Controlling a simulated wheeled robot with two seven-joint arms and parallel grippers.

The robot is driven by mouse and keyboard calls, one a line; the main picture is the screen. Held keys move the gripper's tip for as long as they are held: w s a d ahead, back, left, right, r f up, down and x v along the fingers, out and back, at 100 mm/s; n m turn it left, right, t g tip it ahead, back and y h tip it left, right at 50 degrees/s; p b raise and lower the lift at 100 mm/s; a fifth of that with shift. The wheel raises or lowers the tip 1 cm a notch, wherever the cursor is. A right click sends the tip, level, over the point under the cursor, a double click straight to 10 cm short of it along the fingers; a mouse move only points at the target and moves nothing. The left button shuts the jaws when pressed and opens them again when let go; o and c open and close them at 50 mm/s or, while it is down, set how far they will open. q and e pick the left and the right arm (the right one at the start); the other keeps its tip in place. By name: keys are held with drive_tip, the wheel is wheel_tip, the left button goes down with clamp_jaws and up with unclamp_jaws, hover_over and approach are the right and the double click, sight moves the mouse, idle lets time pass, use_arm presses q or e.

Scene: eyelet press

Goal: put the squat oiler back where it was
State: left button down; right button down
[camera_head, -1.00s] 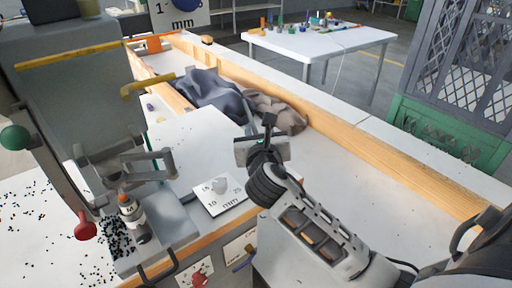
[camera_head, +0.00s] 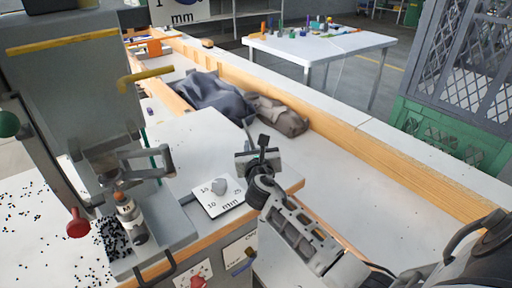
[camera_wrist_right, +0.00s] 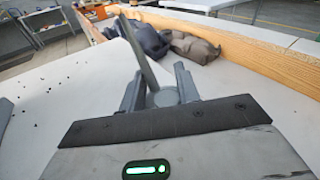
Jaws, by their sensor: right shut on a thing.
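The squat oiler (camera_wrist_right: 165,98) appears to be the grey round-bodied thing between my right fingers in the right wrist view. Its long thin grey spout (camera_wrist_right: 140,55) slants up and to the left. My right gripper (camera_head: 258,153) is shut on it, above the white bench just right of the dial plate. In the head view its body is mostly hidden by the gripper, and only the thin spout (camera_head: 248,131) shows. I cannot tell how high it is above the bench. My left gripper is not in view.
The grey press (camera_head: 80,90) fills the left side, with an orange-tipped bottle (camera_head: 128,208) at its base. A dial plate (camera_head: 218,196) lies near the bench edge. Dark cloths (camera_head: 215,95) lie against the wooden rail (camera_head: 350,145). The bench between cloths and gripper looks clear.

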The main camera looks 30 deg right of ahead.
drive_tip(key=shift+f, duration=0.1)
drive_tip(key=c, duration=1)
unclamp_jaws()
drive_tip(key=v, duration=1.2)
